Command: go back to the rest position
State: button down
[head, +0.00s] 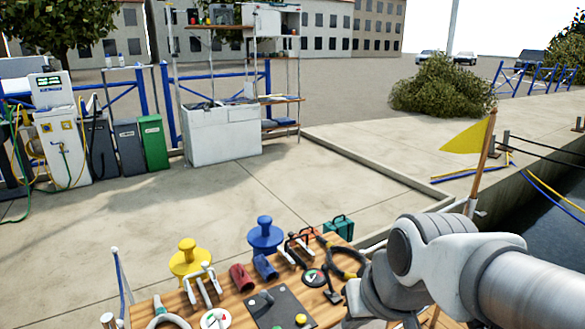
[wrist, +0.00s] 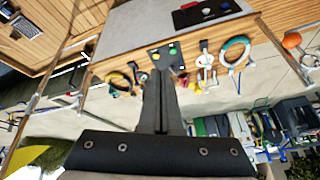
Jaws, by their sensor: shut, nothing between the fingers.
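My gripper (wrist: 160,76) shows in the wrist view with its two dark fingers pressed together and nothing between them. The wrist view looks past the fingers at the wooden cockpit top, which appears upside down. In the head view my arm (head: 428,262) reaches in from the lower right over the right end of the wooden cockpit top (head: 236,304). My gripper is not clearly visible in the head view. A dark panel (head: 281,309) with coloured knobs sits on the wood and also shows beyond the fingertips in the wrist view (wrist: 167,55).
A yellow winch (head: 189,262) and a blue winch (head: 265,236) stand at the back of the wooden top. A green case (head: 338,227) sits near its far edge. A yellow flag (head: 466,138) on a pole rises behind my arm. The concrete quay beyond is largely clear.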

jog(key=s+d+r+m+h, duration=0.1)
jog(key=s+d+r+h, duration=0.15)
jog(key=s+d, duration=0.25)
notch_tip(320, 180, up, 15)
jog(key=p, duration=1.5)
jog(key=shift+t+y, duration=0.3)
jog(key=shift+y, duration=0.15)
jog(key=shift+a+f, duration=0.1)
